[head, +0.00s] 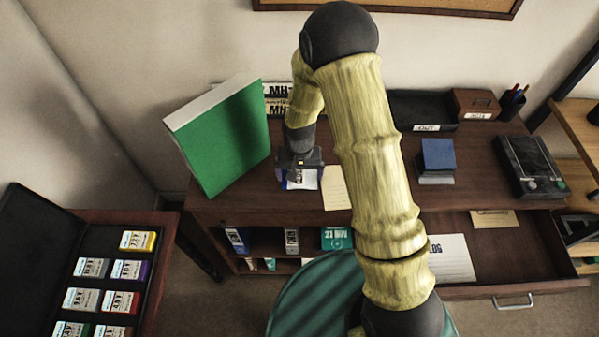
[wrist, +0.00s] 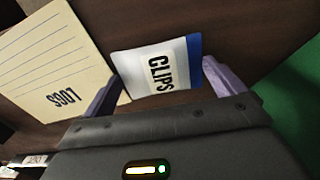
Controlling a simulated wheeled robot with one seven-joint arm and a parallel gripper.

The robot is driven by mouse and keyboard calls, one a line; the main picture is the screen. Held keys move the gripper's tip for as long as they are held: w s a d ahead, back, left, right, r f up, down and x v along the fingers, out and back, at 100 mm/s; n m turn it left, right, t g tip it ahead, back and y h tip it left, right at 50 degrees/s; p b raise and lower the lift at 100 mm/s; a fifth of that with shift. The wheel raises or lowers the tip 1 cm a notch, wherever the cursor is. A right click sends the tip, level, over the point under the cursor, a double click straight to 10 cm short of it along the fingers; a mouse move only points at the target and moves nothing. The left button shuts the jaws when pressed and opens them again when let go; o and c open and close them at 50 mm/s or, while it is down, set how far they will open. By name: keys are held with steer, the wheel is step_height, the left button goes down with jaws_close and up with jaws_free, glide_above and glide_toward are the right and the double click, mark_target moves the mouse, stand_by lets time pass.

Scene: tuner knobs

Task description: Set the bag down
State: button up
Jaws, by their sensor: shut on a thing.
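The bag (wrist: 158,66) is white with a blue end and the word CLIPS on it. In the wrist view it sits between the two pale purple fingers of my gripper (wrist: 160,80), which is shut on it. In the head view my gripper (head: 300,170) points down over the left part of the desk top, and a small white and blue part of the bag (head: 301,183) shows under it. The bag is over dark wood. I cannot tell whether its underside touches the desk (head: 400,198).
A cream card (head: 336,188) marked LOGS lies right beside the bag. A large green binder (head: 225,140) stands close on the left. A blue block (head: 437,155) and a dark device (head: 528,165) are farther right. An open drawer (head: 500,250) sticks out at the front right.

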mark_target(299, 177)
steer(key=shift+f, duration=0.2)
steer(key=o, duration=0.6)
steer(key=shift+r, duration=0.1)
steer(key=shift+r, duration=0.1)
step_height(299, 177, up, 12)
steer(key=shift+r+b, duration=0.1)
steer(key=shift+b, duration=0.5)
